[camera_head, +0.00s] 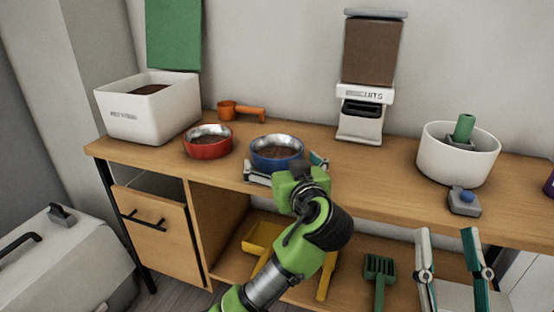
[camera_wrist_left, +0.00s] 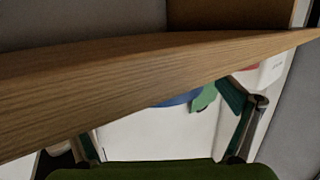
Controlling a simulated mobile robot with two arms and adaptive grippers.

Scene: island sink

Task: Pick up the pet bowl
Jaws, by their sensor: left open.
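A blue pet bowl (camera_head: 277,151) with a metal inside and brown food stands upright near the counter's front edge. A red pet bowl (camera_head: 208,141) with similar food stands to its left. My left gripper (camera_head: 287,170) is open at the front of the blue bowl, its fingers spread to either side; I cannot tell whether they touch it. In the left wrist view, part of a blue rim (camera_wrist_left: 183,98) shows between the fingers, partly hidden by the wooden counter edge (camera_wrist_left: 130,95). My right gripper (camera_head: 450,255) is open and empty below the counter front at lower right.
A white bin (camera_head: 150,112) with a green lid and an orange scoop (camera_head: 240,110) stand behind the bowls. A biscuit dispenser (camera_head: 362,110), a white tub (camera_head: 455,160) and a small grey item (camera_head: 464,203) stand to the right. Yellow and green scoops lie below. Counter room is free right of the blue bowl.

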